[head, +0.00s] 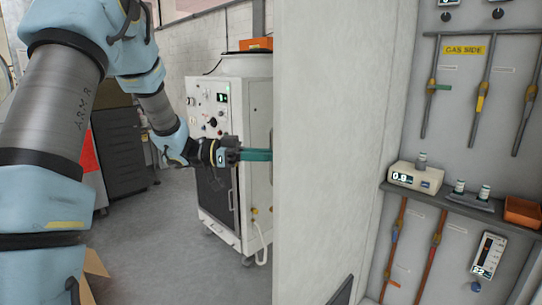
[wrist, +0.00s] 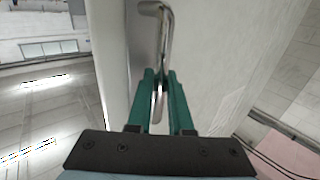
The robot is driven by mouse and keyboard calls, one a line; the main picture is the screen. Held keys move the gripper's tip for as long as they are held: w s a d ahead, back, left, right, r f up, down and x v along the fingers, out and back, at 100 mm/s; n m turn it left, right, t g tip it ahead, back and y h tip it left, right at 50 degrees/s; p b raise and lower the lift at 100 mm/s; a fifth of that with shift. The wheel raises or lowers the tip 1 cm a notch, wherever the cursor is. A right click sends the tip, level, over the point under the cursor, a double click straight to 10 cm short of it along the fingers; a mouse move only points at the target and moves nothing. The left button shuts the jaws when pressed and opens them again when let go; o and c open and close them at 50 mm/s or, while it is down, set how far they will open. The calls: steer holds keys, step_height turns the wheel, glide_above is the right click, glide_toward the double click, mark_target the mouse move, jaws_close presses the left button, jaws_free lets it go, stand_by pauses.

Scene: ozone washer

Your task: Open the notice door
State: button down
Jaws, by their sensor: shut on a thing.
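The notice door is the pale panel (head: 330,150) filling the middle of the head view. It stands swung out, and the cabinet interior shows to its right. My gripper (head: 262,155) reaches from the left past the door's near-left edge, and the panel hides its fingertips in the head view. In the wrist view the green fingers of my gripper (wrist: 160,78) are closed around a bent metal handle (wrist: 163,12) on the door face (wrist: 215,45). No notice shows on the door side in view.
The open cabinet (head: 400,110) at right holds pipes, a "GAS SIDE" label (head: 463,50), and a shelf (head: 440,200) with a white meter (head: 415,178) and an orange box (head: 522,213). A wheeled white machine (head: 218,150) stands behind my gripper. Grey floor (head: 160,240) is open at left.

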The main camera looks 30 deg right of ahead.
steer(key=shift+w, duration=0.25)
steer(key=c, duration=0.8)
jaws_free()
steer(key=shift+c, duration=0.2)
steer(key=b+v, duration=0.3)
steer(key=v, duration=0.7)
steer(key=shift+w+a+b, duration=0.2)
steer(key=shift+a+b, duration=0.1)
steer(key=shift+a, duration=0.05)
